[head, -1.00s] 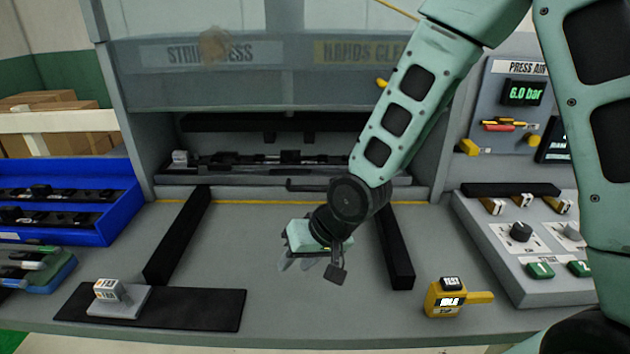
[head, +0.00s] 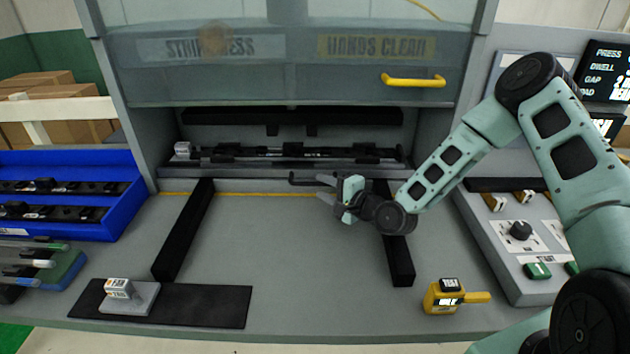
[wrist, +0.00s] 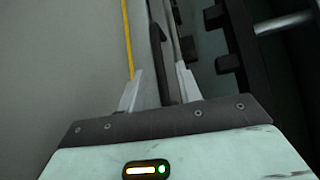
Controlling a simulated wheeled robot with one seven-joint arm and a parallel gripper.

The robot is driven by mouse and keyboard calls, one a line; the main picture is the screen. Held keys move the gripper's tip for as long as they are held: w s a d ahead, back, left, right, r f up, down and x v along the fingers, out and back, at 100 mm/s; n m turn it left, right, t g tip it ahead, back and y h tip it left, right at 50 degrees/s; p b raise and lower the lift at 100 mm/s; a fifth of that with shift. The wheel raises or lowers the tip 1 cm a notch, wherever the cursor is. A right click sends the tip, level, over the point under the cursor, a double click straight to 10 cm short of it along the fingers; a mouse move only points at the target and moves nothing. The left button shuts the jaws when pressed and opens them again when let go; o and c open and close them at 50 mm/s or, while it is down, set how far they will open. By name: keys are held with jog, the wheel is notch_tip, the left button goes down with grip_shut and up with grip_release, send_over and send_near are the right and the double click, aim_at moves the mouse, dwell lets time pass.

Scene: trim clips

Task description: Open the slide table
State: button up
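The slide table (head: 230,173) is a grey sliding plate inside the press opening, carrying a dark strip with black clips. Its black bar handle (head: 300,181) sticks out at the front edge, right of centre. My gripper (head: 323,189) is at the right part of this handle, pointing left. In the wrist view the two pale fingers (wrist: 160,90) are spread apart. The dark handle bar (wrist: 157,50) runs ahead, between the fingers in the picture, with gaps on both sides. I cannot tell how deep it sits between them.
Two black rails (head: 183,232) (head: 398,250) flank clear bench surface. A clear guard with a yellow handle (head: 412,80) hangs above the opening. A blue bin (head: 110,215) stands left, a small stand on a black mat (head: 210,308) front left, a yellow tester (head: 445,297) front right.

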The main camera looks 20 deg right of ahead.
aim_at(317, 185)
jog(key=shift+p+x, duration=0.45)
jog(key=shift+x, duration=1.65)
grip_shut()
